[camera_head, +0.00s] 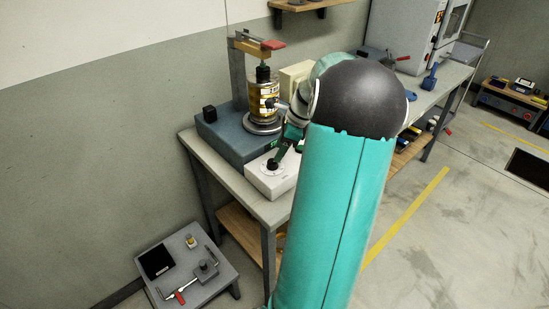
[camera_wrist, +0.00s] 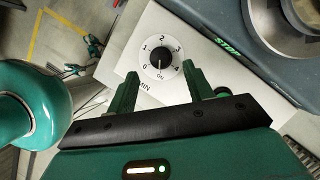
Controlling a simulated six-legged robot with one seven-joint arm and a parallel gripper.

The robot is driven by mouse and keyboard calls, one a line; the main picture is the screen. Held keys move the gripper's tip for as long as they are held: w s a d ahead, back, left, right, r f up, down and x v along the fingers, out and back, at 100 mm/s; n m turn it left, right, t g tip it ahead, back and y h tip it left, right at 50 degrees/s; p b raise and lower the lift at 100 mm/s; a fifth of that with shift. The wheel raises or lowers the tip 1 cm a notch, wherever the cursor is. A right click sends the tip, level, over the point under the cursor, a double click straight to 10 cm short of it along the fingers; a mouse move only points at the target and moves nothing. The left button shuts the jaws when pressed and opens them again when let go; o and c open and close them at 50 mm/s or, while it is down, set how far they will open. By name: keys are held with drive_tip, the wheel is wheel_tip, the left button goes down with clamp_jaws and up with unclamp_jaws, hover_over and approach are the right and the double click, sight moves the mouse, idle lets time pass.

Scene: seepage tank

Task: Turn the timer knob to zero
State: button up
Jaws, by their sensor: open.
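The timer knob (camera_wrist: 159,59) is small and black, on a white round dial marked 0 to 4, with ON and MIN lettering. The dial is on top of a white timer box (camera_wrist: 122,57). In the head view the knob (camera_head: 271,164) shows on the box (camera_head: 266,182) at the bench's near end. My gripper (camera_wrist: 162,74) is open, one finger on each side of the dial's lower part in the wrist view, with nothing between them but the dial area. In the head view my gripper (camera_head: 284,150) is just above the box, partly hidden by my arm.
A blue-grey machine (camera_head: 222,134) with a clamped glass cylinder (camera_head: 264,102) stands directly behind the timer box. The grey bench (camera_head: 231,184) runs to the upper right. A low stool (camera_head: 205,288) with tools stands on the floor at the lower left.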

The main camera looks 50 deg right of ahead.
sight(272, 161)
drive_tip(key=x, duration=0.5)
drive_tip(key=c, duration=1)
drive_tip(key=shift+n, duration=0.3)
